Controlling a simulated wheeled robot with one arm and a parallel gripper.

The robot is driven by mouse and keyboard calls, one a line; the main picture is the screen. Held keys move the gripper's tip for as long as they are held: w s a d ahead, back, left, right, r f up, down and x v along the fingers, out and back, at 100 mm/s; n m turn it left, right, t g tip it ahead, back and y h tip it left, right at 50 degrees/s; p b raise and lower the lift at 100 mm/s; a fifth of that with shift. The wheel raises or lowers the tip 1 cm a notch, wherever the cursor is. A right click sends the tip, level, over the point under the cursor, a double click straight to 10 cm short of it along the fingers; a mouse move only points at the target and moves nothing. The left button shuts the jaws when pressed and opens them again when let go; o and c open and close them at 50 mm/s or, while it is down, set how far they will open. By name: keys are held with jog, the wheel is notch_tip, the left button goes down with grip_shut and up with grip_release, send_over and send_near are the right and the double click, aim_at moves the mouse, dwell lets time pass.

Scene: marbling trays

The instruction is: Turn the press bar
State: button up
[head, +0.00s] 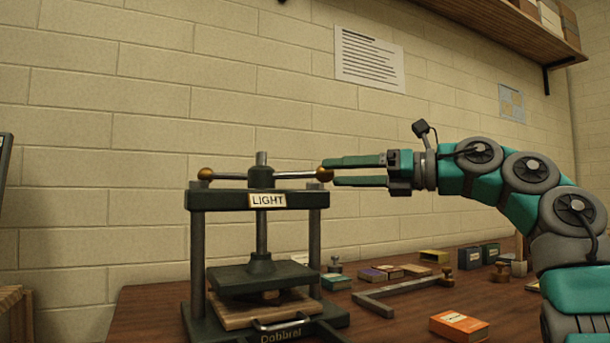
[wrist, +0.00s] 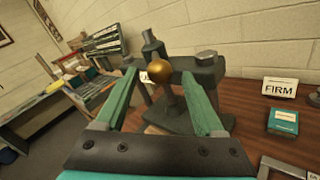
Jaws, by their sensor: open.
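The press (head: 198,255) stands on the wooden table, dark green, with a "LIGHT" label (head: 268,200) on its top beam. Its press bar (head: 230,176) is a thin horizontal rod through the central screw, with a brass ball at each end. My gripper (head: 326,171) comes from the right at bar height, its two green fingers open at the bar's right brass ball (head: 323,174). In the wrist view the brass ball (wrist: 159,67) shows between the open fingertips (wrist: 160,70). I cannot tell whether a finger touches it. The platen (head: 262,275) is above a wooden board (head: 230,314).
A metal angle piece (head: 395,297), an orange box (head: 459,326) and several small boxes lie on the table (head: 150,310) right of the press. A "FIRM" card (wrist: 280,90) stands by a green box (wrist: 283,121). A brick wall (head: 120,120) is behind and a shelf (head: 500,22) is above right.

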aim_at(316, 173)
jog(key=p+x, duration=0.1)
jog(key=x, duration=0.5)
jog(key=shift+a, duration=0.35)
jog(key=shift+c, duration=0.2)
grip_shut()
dwell(0.9)
